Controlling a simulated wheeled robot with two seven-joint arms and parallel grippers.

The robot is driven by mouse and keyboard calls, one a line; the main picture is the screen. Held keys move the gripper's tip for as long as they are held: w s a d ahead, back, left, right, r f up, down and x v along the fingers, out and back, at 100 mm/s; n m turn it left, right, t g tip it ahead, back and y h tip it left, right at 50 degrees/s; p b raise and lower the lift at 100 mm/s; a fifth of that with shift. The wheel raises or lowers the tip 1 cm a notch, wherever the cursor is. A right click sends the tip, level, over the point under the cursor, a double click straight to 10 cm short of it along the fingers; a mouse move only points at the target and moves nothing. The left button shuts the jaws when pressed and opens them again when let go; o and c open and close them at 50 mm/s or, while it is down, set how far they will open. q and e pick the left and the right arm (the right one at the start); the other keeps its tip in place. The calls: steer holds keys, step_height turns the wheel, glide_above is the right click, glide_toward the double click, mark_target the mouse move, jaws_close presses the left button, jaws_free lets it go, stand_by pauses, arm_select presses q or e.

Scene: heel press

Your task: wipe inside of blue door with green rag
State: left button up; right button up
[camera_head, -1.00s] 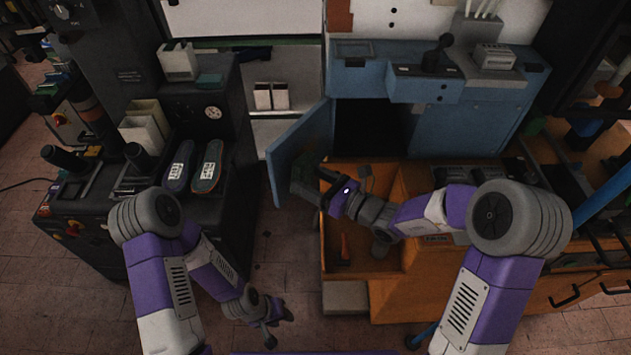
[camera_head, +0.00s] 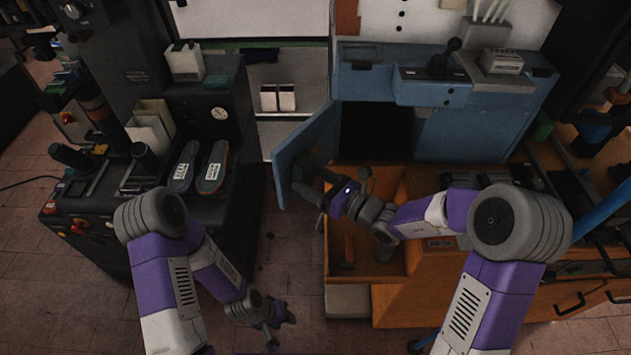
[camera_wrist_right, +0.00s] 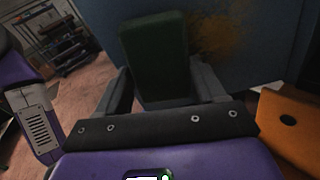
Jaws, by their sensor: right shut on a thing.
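The blue door (camera_head: 305,143) hangs open at the left of the blue cabinet. In the right wrist view its blue-grey face (camera_wrist_right: 275,60) fills the background, with a rusty brown smudge (camera_wrist_right: 222,35) right of the rag. My right gripper (camera_head: 308,182) is at the door's inner side, low down. It is shut on the green rag (camera_wrist_right: 157,55), which looks like a dark green block between the fingers. The rag is close to the door; I cannot tell whether it touches. My left gripper (camera_head: 283,325) is low at the front, its fingers apart and empty, above the floor.
An open orange drawer (camera_head: 400,262) with a small orange-handled item lies below my right forearm. The dark cabinet opening (camera_head: 375,130) is right of the door. A black machine (camera_head: 215,210) with two shoe soles stands left. Floor between them is clear.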

steer(key=shift+w+a, duration=0.25)
steer(key=shift+a, duration=0.05)
steer(key=shift+d, duration=0.1)
